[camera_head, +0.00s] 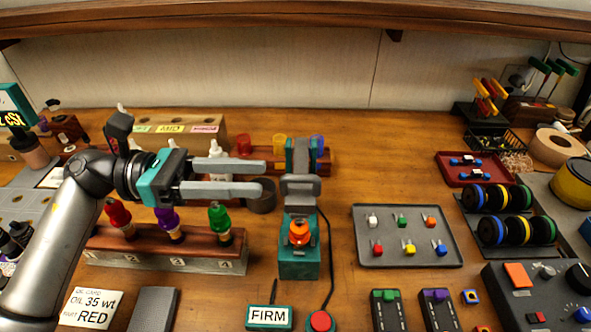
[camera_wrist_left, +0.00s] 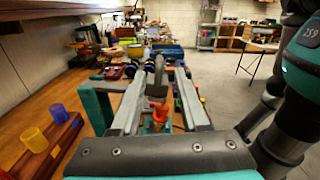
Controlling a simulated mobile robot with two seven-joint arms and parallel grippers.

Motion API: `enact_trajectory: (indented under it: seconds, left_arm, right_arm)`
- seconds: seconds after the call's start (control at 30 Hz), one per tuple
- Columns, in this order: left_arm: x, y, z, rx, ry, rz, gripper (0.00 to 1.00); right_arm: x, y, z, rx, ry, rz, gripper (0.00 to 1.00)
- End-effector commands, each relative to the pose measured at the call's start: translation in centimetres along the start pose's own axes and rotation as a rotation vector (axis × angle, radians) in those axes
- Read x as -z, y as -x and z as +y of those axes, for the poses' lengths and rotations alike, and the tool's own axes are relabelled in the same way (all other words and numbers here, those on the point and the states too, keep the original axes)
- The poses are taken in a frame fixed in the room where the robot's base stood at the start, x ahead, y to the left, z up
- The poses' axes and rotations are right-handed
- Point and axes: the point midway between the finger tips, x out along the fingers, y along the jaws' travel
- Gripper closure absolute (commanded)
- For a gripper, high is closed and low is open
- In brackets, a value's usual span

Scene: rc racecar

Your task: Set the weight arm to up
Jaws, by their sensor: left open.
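The teal tester stand (camera_head: 299,262) is in the middle of the table in the head view, with an orange shock part (camera_head: 299,232) on its front. The grey weight arm (camera_head: 300,186) sits above and behind the orange part, in front of the teal upright. My left gripper (camera_head: 262,178) is open, its two fingers pointing right, with the tips just left of the weight arm and apart from it. In the left wrist view the weight arm (camera_wrist_left: 158,76) shows between the fingers, beyond their tips, with the orange part (camera_wrist_left: 160,110) below. The right gripper is out of view.
A grey tray (camera_head: 374,254) with small coloured parts is to the right. Coloured cups stand behind.

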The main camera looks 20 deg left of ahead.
Motion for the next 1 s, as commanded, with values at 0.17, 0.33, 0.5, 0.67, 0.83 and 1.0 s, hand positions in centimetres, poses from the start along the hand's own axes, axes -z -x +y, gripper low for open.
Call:
enact_trajectory:
  seconds: [0.17, 0.33, 0.5, 0.67, 0.83, 1.0]
  left_arm:
    - [-0.2, -3.5, 0.0, 0.002, 0.000, -0.004, 0.55]
    - [-0.1, -5.8, 0.0, 0.000, 0.002, -0.003, 0.55]
    - [-0.1, -6.8, 0.0, -0.001, 0.001, -0.001, 0.55]
    - [0.0, -7.1, 0.0, -0.001, 0.001, -0.001, 0.55]
    - [0.0, -7.0, 0.0, -0.001, 0.002, -0.001, 0.57]
    - [0.0, -7.0, 0.0, -0.001, 0.002, -0.001, 0.77]
  right_arm:
    - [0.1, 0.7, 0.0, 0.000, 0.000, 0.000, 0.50]
    - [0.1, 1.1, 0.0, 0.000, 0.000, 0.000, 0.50]
    - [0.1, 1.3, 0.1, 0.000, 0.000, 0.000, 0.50]
    - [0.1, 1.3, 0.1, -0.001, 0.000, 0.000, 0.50]
    - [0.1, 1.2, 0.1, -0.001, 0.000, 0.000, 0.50]
    - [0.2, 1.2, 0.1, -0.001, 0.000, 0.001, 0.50]
